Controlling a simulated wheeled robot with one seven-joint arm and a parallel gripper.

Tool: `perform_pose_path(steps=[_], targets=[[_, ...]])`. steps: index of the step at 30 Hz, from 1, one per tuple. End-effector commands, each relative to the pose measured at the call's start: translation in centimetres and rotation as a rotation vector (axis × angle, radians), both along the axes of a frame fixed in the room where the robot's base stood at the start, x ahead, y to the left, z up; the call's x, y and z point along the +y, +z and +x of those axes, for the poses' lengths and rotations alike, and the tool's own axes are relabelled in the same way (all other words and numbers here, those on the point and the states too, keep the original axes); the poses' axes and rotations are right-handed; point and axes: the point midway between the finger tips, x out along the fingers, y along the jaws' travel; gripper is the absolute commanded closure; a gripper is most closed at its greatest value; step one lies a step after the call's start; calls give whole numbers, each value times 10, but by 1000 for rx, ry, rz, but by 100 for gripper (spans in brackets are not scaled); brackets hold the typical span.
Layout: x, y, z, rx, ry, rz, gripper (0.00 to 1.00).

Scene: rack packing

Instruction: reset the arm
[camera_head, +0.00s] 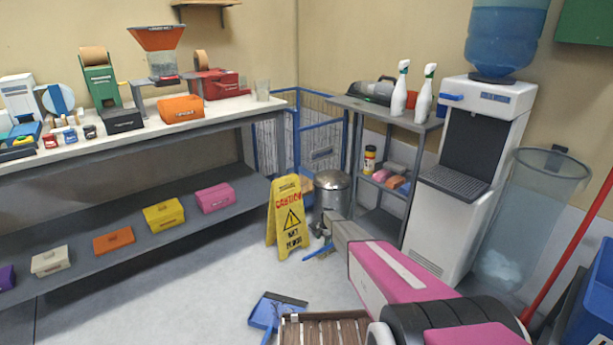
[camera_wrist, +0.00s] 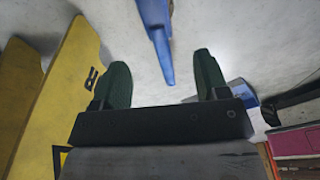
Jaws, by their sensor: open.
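My gripper (camera_head: 320,232) is at the end of my pink and grey arm, low over the floor by the yellow caution sign (camera_head: 285,212). In the wrist view, the two dark green fingers of my gripper (camera_wrist: 163,75) stand wide apart with nothing held between them. A blue handle (camera_wrist: 156,35) shows beyond the fingers, apart from them. A blue brush (camera_head: 320,253) lies on the floor just below my gripper in the head view. The sign also fills the left of the wrist view (camera_wrist: 62,85).
A blue dustpan (camera_head: 272,312) and a slatted wooden piece (camera_head: 312,332) are in front. A metal bin (camera_head: 332,190), a grey shelf cart (camera_head: 378,222) and a water cooler (camera_head: 462,190) stand behind. A long workbench (camera_head: 150,128) runs along the left. Floor at centre left is clear.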

Motion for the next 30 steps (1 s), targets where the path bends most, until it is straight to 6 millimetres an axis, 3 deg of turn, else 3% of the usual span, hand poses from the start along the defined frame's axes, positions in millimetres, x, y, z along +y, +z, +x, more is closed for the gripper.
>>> perform_pose_path(steps=[5, 8, 18, 24, 30], targets=[[-4, 54, -55, 14, -181, -25, 32], [-7, 99, -100, 25, -359, -47, 32], [-19, 245, -267, 58, -1040, -118, 32], [-26, 321, -371, 69, -1448, -144, 32], [-32, 384, -472, 77, -1840, -156, 32]])
